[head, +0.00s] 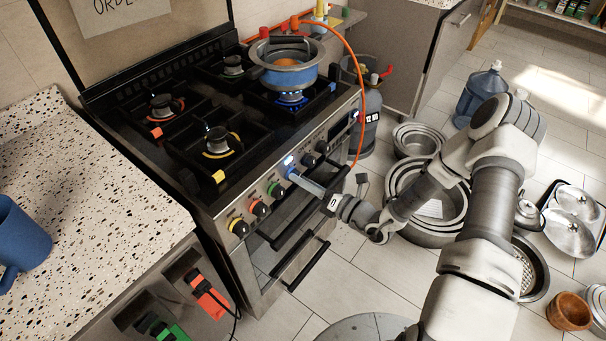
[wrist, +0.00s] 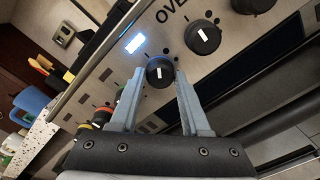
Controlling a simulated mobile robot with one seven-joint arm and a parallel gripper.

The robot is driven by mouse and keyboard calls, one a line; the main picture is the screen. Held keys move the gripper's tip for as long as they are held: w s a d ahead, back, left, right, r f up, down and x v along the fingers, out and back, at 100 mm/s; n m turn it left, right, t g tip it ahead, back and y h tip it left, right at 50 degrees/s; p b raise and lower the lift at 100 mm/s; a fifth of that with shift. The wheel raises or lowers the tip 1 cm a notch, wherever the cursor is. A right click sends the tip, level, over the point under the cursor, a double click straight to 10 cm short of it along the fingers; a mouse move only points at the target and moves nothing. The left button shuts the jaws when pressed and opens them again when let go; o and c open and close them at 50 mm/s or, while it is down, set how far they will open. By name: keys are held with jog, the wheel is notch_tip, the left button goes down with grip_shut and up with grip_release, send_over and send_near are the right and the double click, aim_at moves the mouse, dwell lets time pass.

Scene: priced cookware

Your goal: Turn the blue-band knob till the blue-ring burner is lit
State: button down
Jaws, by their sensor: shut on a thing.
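The stove (head: 225,200) has a row of knobs on its front. My gripper (head: 295,176) is at the front panel, its fingers on either side of the blue-band knob (head: 285,170). In the wrist view, my gripper (wrist: 155,85) is shut on this dark knob (wrist: 160,72), whose white mark is near upright. The panel light (wrist: 134,43) beside it glows bluish white. The blue-ring burner (head: 291,98) is at the front right, under a steel pot (head: 289,75) with a blue band. A bright blue glow like a flame shows beneath the pot. The pot hides most of that burner.
Knobs with yellow (head: 240,227) and red (head: 260,208) bands are left of my gripper. Oven handles (head: 300,265) stick out below. An orange hose (head: 362,75) arches past the pot toward a gas cylinder (head: 362,135). Nested pans (head: 425,215) stand on the floor near my arm.

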jog(key=m+p, duration=0.5)
jog(key=m, duration=0.7)
jog(key=shift+m, duration=0.3)
dwell(0.4)
jog(key=shift+c, duration=1.9)
grip_release()
jog(key=v, duration=1.7)
jog(key=shift+s, duration=0.2)
jog(key=shift+d, duration=0.15)
